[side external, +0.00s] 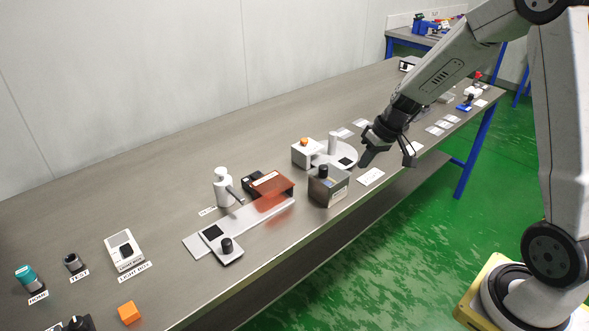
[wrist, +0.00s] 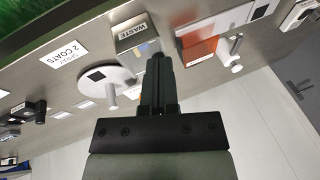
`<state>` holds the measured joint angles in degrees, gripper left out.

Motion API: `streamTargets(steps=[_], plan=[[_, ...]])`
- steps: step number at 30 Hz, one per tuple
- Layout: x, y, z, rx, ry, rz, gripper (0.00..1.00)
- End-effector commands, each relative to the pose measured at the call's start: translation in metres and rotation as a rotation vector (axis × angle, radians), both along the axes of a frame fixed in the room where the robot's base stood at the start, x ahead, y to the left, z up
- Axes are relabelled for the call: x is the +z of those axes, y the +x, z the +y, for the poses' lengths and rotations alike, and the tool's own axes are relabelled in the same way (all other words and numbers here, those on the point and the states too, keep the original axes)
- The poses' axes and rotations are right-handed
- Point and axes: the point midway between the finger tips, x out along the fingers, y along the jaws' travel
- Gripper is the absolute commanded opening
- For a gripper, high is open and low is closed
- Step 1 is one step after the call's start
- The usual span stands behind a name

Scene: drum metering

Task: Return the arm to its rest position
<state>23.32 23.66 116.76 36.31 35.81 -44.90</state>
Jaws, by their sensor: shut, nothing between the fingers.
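My gripper (side external: 367,158) hangs in the air over the right part of the long grey bench, above and to the right of the box with a dark knob (side external: 328,187). In the wrist view my gripper (wrist: 158,60) has its fingers together with nothing between them. The arm is bent and reaches over the bench's front edge from my base at the right.
Below are a white round plate with a post (side external: 341,156), an orange translucent cover (side external: 271,190) and a white pump bottle (side external: 222,188). The wrist view shows a box labelled WASTE (wrist: 136,44). An orange cube (side external: 129,313) lies front left.

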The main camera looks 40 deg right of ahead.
Motion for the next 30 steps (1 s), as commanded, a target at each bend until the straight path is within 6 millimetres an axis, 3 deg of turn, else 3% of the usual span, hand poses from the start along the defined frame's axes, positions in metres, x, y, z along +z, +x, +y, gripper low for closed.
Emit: streamTargets(steps=[1,6,15,21,30], plan=[[0.002,-0.012,0.017,0.017,-0.031,0.023,0.00],[0.005,-0.052,0.057,0.040,-0.135,0.073,0.00],[0.006,-0.113,0.102,0.086,-0.268,0.056,0.00],[0.005,-0.129,0.110,0.097,-0.294,0.038,0.00],[0.005,-0.130,0.111,0.097,-0.295,0.037,0.00]])
